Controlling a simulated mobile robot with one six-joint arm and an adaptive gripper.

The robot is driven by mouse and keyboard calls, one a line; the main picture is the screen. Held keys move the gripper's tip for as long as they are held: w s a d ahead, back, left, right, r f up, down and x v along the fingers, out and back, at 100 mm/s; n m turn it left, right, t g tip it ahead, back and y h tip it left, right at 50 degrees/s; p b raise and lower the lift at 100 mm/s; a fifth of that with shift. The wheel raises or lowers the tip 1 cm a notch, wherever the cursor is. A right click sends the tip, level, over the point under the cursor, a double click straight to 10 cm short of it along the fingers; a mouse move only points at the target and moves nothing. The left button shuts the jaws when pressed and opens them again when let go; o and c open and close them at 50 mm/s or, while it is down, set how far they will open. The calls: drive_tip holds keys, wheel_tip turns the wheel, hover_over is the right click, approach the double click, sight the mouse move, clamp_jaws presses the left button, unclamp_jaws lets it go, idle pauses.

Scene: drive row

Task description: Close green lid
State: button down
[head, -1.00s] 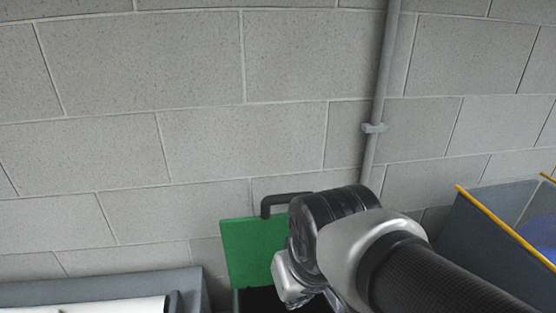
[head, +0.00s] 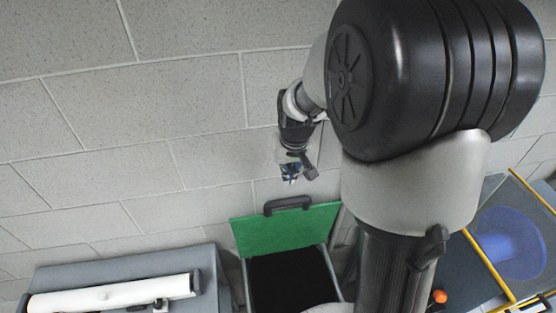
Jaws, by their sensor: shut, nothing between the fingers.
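The green lid (head: 287,230) stands raised at the back of a dark open bin (head: 290,279), with a dark handle (head: 287,204) along its top edge. The bin's inside looks black and its front is partly hidden by my arm. My gripper (head: 291,178) is above the lid and its handle, in front of the block wall, and appears apart from them. It is shut and empty.
A grey unit with a white roll (head: 110,293) is at the lower left. At the right is a grey container with yellow edges (head: 491,267) and a blue round thing (head: 508,243). A small orange ball (head: 440,296) shows at the lower right. The block wall (head: 90,120) stands behind.

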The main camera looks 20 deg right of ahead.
drive_tip(key=x, duration=0.9)
